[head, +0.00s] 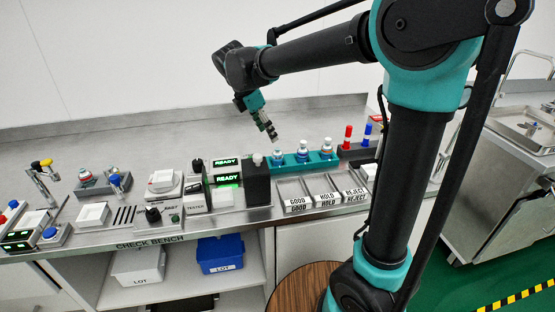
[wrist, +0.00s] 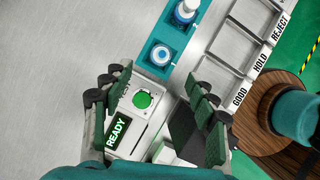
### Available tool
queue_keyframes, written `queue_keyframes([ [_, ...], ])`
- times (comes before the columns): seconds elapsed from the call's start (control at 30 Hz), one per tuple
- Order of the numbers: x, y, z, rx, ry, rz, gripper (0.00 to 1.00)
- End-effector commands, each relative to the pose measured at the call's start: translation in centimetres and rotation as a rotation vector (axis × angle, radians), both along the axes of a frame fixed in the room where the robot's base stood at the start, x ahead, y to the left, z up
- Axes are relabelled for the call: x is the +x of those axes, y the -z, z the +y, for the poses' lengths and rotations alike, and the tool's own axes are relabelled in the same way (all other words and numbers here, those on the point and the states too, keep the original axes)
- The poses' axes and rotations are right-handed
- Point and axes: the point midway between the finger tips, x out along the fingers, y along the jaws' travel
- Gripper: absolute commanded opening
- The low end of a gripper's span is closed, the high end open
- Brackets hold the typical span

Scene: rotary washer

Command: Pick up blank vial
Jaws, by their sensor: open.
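A teal rack (head: 315,161) holds three small vials in a row: a left vial (head: 278,156), a middle vial (head: 303,149) and a right vial (head: 326,146). I cannot tell which is the blank one. The left vial also shows from above in the wrist view (wrist: 160,54), with a blue ring around a white cap. A second vial (wrist: 187,11) is behind it. My gripper (head: 272,135) is open and empty, above and slightly left of the rack. In the wrist view its fingers (wrist: 160,77) straddle a green button, and the nearest vial lies just beyond the fingertips.
A black box (head: 257,182) stands just left of the rack, beside the green READY displays (head: 227,170). GOOD, HOLD and REJECT trays (head: 324,194) lie in front. Red and blue markers (head: 348,135) stand right. The bench behind is clear.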

Motion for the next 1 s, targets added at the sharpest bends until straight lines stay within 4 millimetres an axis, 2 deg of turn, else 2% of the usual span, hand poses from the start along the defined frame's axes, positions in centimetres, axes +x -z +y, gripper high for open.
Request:
queue_keyframes([
  [0.1, 0.5, 2.2, -0.8, 0.000, 0.001, 0.000, 0.58],
  [0.2, 0.8, 3.5, -1.3, 0.001, 0.001, -0.001, 0.58],
  [0.47, 1.0, 5.0, -1.8, 0.000, 0.000, -0.001, 0.58],
  [0.8, 1.6, 9.0, -3.4, 0.000, 0.001, 0.000, 0.58],
  [1.0, 1.7, 9.4, -3.5, 0.000, 0.000, -0.001, 0.58],
])
